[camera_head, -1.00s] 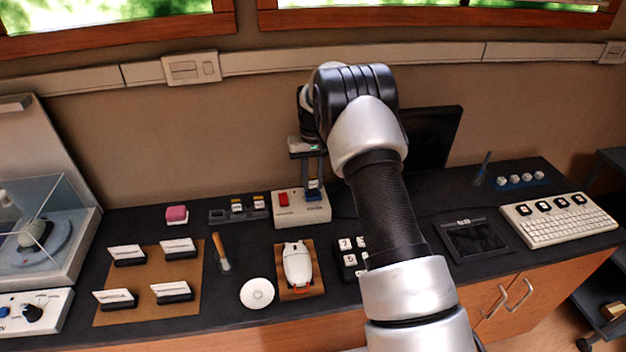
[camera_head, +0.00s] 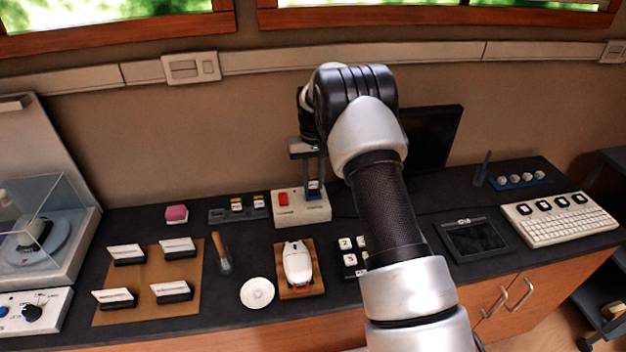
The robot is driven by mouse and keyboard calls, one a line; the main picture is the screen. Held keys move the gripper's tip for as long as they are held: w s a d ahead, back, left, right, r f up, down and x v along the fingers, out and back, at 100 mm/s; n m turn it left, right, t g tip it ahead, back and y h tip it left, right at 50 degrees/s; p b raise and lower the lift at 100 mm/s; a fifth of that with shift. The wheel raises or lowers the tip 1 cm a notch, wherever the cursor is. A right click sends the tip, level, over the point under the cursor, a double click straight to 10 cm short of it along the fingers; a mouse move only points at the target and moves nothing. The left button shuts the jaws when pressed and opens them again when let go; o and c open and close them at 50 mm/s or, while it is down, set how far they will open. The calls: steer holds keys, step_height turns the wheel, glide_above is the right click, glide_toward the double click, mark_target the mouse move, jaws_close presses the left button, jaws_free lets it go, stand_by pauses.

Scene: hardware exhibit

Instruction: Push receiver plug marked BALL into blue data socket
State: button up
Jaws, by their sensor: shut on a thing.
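A cream box (camera_head: 287,214) with a red switch (camera_head: 283,199) on its left stands at the back middle of the counter. The blue data socket (camera_head: 314,196) is on its right part. My gripper (camera_head: 314,183) points down over the socket and is shut on a small plug (camera_head: 315,185) with a pale label. The label's lettering is too small to read. The plug is upright at the blue socket; how deep it sits is hidden by the fingers and the view.
A dark holder (camera_head: 221,215) with more labelled plugs is left of the box. A white mouse (camera_head: 297,262) on a brown pad and a white disc (camera_head: 257,293) lie in front. A dark monitor (camera_head: 436,135) stands behind my arm at right.

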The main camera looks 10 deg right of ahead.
steer(key=shift+f+b, duration=0.4)
steer(key=shift+f, duration=0.35)
stand_by(0.3)
steer(key=o, duration=1.6)
steer(key=shift+c, duration=0.2)
steer(key=shift+r+p, duration=2)
steer(key=shift+r, duration=1.55)
